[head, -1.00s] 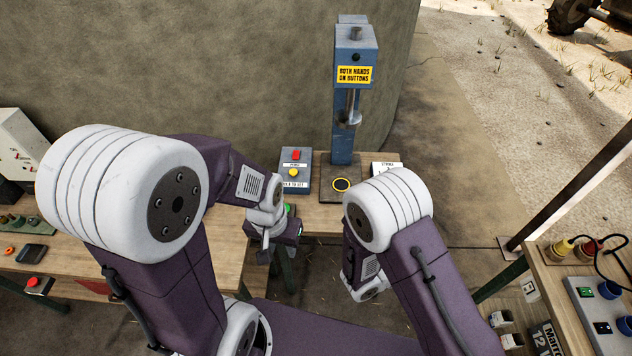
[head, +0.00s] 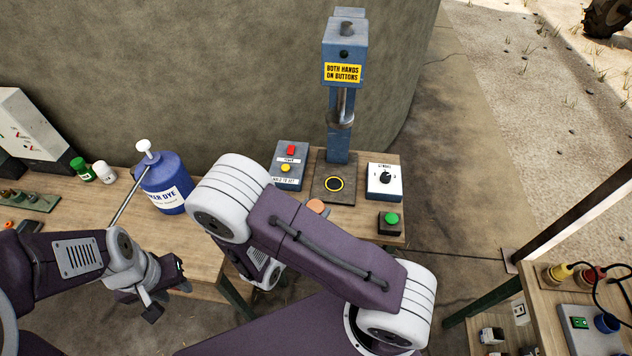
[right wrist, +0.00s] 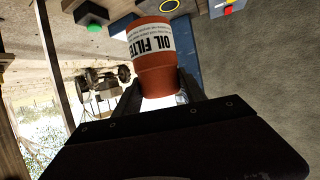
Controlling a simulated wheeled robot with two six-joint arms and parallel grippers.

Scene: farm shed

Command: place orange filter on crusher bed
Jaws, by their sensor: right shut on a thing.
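The orange oil filter (right wrist: 155,72), with a white label, is held between the fingers of my right gripper (right wrist: 162,92) in the right wrist view. In the head view only a bit of the filter (head: 317,206) shows past my right arm, which hides the right gripper. The crusher bed (head: 346,196) is a dark plate with a yellow ring under the blue press. In the head view the filter appears just in front of the bed, apart from the ring. My left gripper (head: 168,301) is open and empty at the lower left, in front of the bench.
A control box with red and yellow buttons (head: 290,165) stands left of the bed. A white dial box (head: 384,182) and a green button (head: 390,222) are to its right. A blue dye jug (head: 168,185) stands on the left bench.

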